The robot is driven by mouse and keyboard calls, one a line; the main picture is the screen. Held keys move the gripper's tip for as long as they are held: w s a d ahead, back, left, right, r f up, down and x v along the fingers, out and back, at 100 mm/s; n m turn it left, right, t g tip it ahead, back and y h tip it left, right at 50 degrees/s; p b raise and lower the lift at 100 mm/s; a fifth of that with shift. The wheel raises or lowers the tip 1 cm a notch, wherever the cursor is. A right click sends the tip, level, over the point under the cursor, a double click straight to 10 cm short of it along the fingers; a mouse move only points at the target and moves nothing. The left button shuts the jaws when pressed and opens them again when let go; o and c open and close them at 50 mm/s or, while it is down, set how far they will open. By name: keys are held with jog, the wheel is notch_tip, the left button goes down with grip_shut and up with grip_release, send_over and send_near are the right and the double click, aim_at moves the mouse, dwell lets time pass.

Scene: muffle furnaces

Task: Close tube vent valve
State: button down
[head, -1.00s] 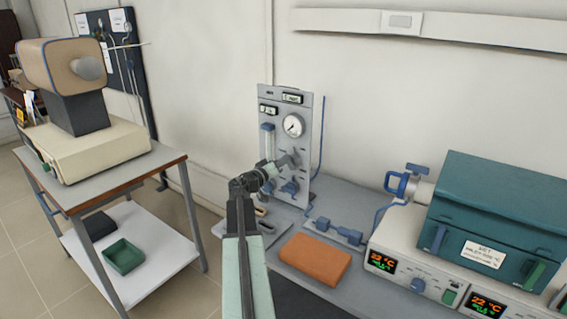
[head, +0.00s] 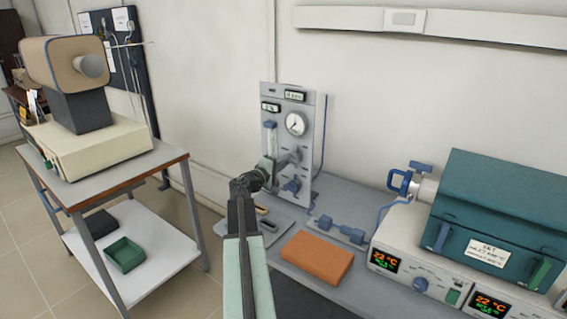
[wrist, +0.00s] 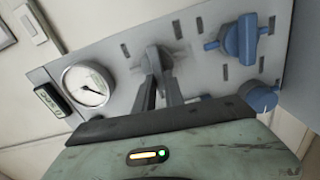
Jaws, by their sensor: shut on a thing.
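A grey panel (head: 303,185) stands upright on the bench against the wall. It carries a round gauge (head: 296,124), with a grey valve handle (wrist: 155,57) below it and a blue valve handle (head: 292,186) lower down. My gripper (wrist: 159,80) is at the panel, its fingers closed on the grey handle. The gauge (wrist: 88,86) and the blue valve handle (wrist: 241,40) also show in the wrist view, either side of my gripper. The labels are too small to read, so I cannot tell which handle is the tube vent valve. My arm hides part of the panel's lower left.
A blue round knob (wrist: 262,97) sits near the blue handle. On the bench are an orange block (head: 317,258), a blue fitting on a plate (head: 340,229) and a teal furnace (head: 500,205). A cart (head: 120,165) stands at the left.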

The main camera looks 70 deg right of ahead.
jog(key=shift+f+n, duration=0.1)
jog(key=shift+n, duration=0.5)
jog(key=c, duration=1.4)
grip_release()
jog(key=shift+c, duration=0.2)
jog(key=v, duration=0.8)
